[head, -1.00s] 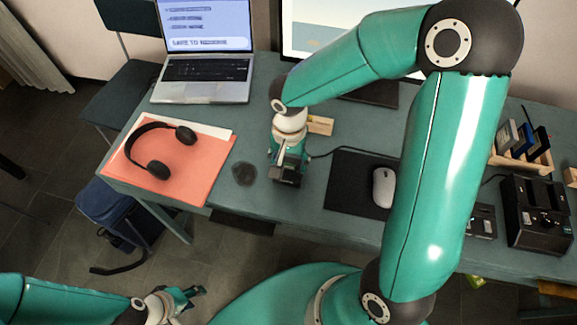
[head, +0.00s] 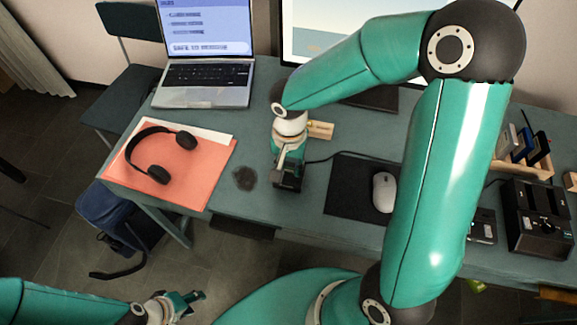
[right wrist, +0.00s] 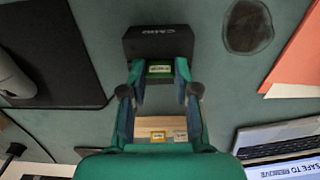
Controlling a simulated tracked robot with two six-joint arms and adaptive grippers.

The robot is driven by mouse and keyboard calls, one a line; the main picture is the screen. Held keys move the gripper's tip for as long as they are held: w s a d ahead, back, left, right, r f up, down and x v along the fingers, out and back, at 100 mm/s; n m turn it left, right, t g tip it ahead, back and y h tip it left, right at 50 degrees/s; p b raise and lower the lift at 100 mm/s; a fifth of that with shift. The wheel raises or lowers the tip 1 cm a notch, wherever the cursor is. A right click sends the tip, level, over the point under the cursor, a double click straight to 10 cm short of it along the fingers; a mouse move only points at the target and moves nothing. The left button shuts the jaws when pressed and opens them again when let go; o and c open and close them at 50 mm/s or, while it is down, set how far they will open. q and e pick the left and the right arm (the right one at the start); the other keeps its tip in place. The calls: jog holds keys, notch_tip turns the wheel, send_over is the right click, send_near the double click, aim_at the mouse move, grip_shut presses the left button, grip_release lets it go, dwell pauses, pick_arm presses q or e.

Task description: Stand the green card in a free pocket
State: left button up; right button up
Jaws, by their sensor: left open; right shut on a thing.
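The green card (right wrist: 160,70) shows in the right wrist view as a small green piece with a pale label, between my right fingertips and against a black block (right wrist: 158,43) with white lettering. My right gripper (right wrist: 159,80) is shut on it; I cannot tell how far it sits in the block. In the head view my right gripper (head: 288,170) is low over the table, hiding the card. A wooden rack (head: 535,167) with upright dark and blue cards stands at the right, partly behind my arm. My left gripper (head: 190,300) is open and empty, low at the left, off the table.
A small wooden piece (head: 320,131) with a yellow label lies behind my right gripper. A mouse (head: 384,192) on a black mat, a black two-slot device (head: 538,220), headphones (head: 152,155) on an orange folder and a laptop (head: 205,80) surround it. A dark round patch (head: 245,178) lies left.

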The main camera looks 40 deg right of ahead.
aim_at(289, 167)
notch_tip(289, 167, up, 18)
jog(key=r+p, duration=0.1)
jog(key=w+n, duration=0.2)
jog(key=w, duration=0.3)
jog(key=w+d+f+p, duration=0.4)
jog(key=w+d, duration=0.2)
jog(key=s+d+f+m+p, duration=0.2)
jog(key=s+d+f+p, duration=0.1)
jog(key=d+f, duration=0.5)
jog(key=s+d, duration=0.1)
jog(key=d, duration=0.1)
jog(key=shift+s+d+p, duration=0.2)
jog(key=shift+d+p, duration=0.1)
jog(key=shift+p, duration=0.05)
jog(key=shift+f+b, duration=2.7)
jog(key=shift+f, duration=0.25)
